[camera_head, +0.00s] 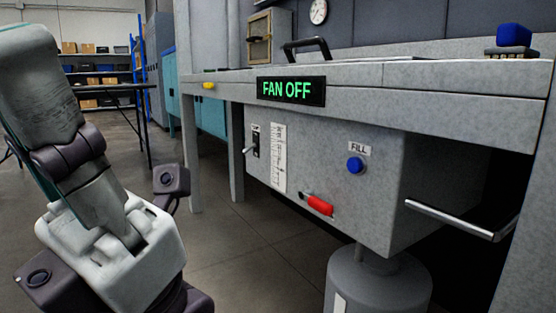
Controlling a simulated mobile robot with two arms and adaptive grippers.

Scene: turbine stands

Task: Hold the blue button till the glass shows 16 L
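The blue button (355,165) sits on the front of a grey box, under a label reading FILL. It stands out from the panel, and nothing touches it. The glass seems to be the narrow white scale strip (278,157) to the left of the button. Its marks are too small to read, and I cannot make out a level. My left arm fills the left side of the view, well to the left of the box. Its fingertips do not show. My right gripper is not in view.
A red-handled lever (319,205) and a black switch (256,142) are on the same box. A sign (291,90) reads FAN OFF. A metal bar (455,218) sticks out at the right. The bench edge (450,105) overhangs the box. Floor between my arm and the box is clear.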

